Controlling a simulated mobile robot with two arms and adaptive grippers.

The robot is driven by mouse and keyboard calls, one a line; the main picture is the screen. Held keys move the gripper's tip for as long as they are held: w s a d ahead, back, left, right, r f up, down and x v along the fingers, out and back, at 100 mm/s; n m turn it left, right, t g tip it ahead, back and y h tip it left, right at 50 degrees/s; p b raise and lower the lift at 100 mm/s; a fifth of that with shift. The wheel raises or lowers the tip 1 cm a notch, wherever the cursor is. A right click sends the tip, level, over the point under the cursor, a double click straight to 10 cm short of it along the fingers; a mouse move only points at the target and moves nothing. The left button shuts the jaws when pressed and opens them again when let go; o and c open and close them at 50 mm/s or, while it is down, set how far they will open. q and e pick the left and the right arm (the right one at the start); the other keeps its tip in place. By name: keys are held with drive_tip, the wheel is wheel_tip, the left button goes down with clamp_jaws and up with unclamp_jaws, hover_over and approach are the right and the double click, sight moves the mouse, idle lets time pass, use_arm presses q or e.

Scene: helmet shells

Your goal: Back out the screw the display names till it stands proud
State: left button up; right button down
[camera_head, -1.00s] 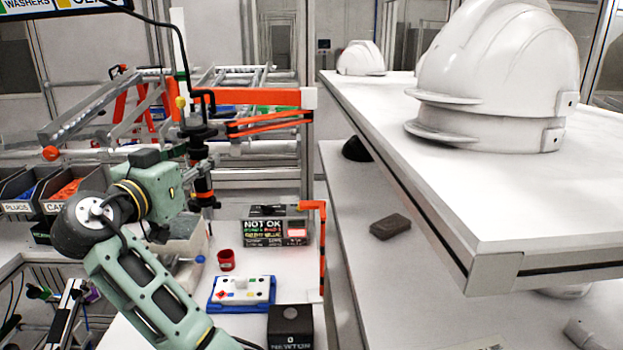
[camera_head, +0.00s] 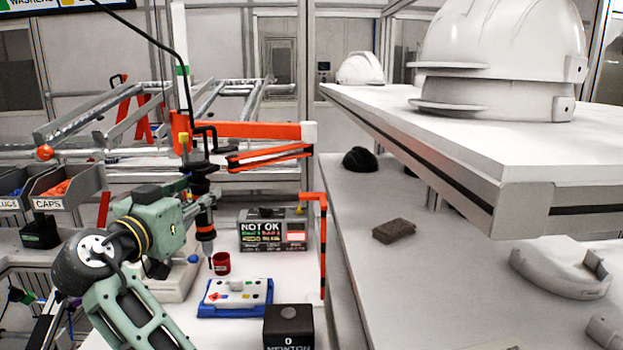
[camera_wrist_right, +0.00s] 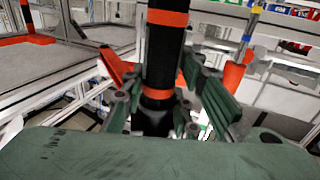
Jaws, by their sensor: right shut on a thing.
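A power screwdriver (camera_head: 205,232), black with orange bands, hangs upright under a cable and balancer arm. My right gripper (camera_head: 203,204) is shut around its body, and the wrist view shows the green fingers on either side of the black shaft (camera_wrist_right: 163,55). The driver's tip is above the bench, close to the red cup in the picture. A display box (camera_head: 246,246) reads NOT OK; its smaller lines are too blurred to read. A white plate (camera_head: 238,290) with several coloured marks and dark spots sits in a blue tray (camera_head: 207,311), nearer than the tip. My left gripper is out of view.
A red cup (camera_head: 222,264) stands beside the tip. A black block (camera_head: 289,328) marked NEWTON is in front of the plate. An orange post (camera_head: 323,245) rises right of the display. A white shelf with helmet shells (camera_head: 498,60) overhangs on the right.

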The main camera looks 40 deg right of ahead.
sight(199, 233)
drive_tip(key=shift+f, duration=0.1)
drive_tip(key=shift+f+b, duration=1.7)
drive_tip(key=shift+f, duration=0.55)
drive_tip(key=shift+f+b, duration=0.25)
drive_tip(key=shift+b, duration=0.15)
drive_tip(key=shift+f+b, duration=0.4)
drive_tip(key=shift+f+b, duration=0.55)
drive_tip(key=shift+f, duration=0.05)
idle(0.4)
